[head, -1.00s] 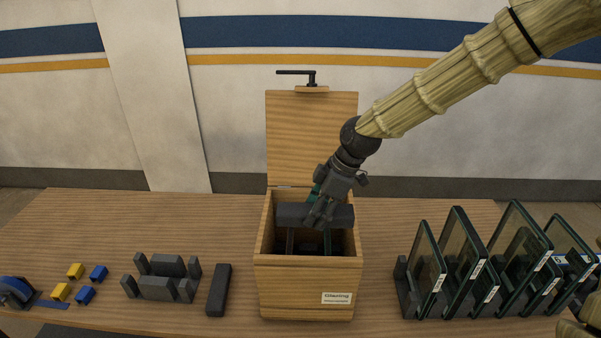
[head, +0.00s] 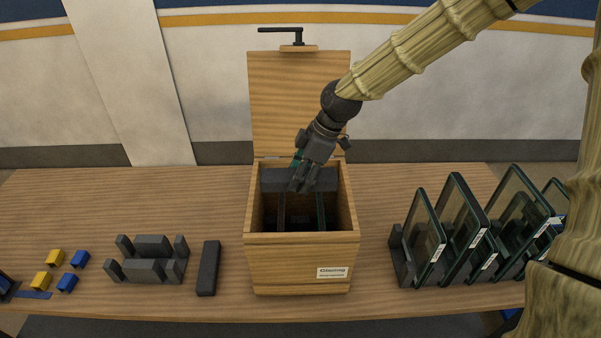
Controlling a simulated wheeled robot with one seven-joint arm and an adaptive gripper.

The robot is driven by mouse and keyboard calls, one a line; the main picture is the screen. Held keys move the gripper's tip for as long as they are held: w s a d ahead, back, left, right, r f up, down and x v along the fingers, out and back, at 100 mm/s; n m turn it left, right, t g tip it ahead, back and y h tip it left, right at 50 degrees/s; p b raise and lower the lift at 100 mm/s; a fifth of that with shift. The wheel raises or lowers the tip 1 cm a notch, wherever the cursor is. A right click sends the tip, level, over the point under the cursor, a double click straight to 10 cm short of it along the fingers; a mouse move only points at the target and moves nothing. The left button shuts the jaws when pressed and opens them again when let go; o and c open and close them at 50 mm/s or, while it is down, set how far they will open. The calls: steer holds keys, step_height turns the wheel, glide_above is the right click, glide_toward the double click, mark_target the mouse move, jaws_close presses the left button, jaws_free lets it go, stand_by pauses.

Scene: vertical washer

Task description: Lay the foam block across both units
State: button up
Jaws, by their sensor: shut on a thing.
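A dark grey foam block (head: 325,179) lies crosswise at the back of the open wooden box (head: 300,278), near the top. My gripper (head: 300,186) is shut on the block near its middle and points down into the box. Below it, the two upright units stand inside the box, a left one (head: 282,212) and a right one (head: 320,210), seen as thin dark-edged panes. I cannot tell whether the block touches their top edges.
The box lid (head: 297,100) stands open behind. Right are glass panes in a rack (head: 402,262). Left are a dark bar (head: 208,268), grey blocks (head: 150,246) and small yellow and blue pieces (head: 55,257). Bare table lies between.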

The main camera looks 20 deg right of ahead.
steer(key=shift+s+f+b, duration=0.4)
steer(key=shift+s+f, duration=0.05)
steer(key=shift+s, duration=0.05)
steer(key=shift+s+f, duration=0.1)
steer(key=shift+f, duration=0.2)
steer(key=shift+w+f+b, duration=0.2)
steer(key=shift+f+b, duration=0.25)
steer(key=shift+f, duration=0.1)
steer(key=shift+w+f+b, duration=0.15)
steer(key=shift+f+b, duration=0.25)
steer(key=shift+f, duration=0.1)
step_height(320, 180, down, 7)
steer(key=b, duration=0.3)
steer(key=shift+s+r+b, duration=0.15)
steer(key=shift+r+b, duration=0.05)
steer(key=shift+b, duration=0.2)
steer(key=o, duration=0.9)
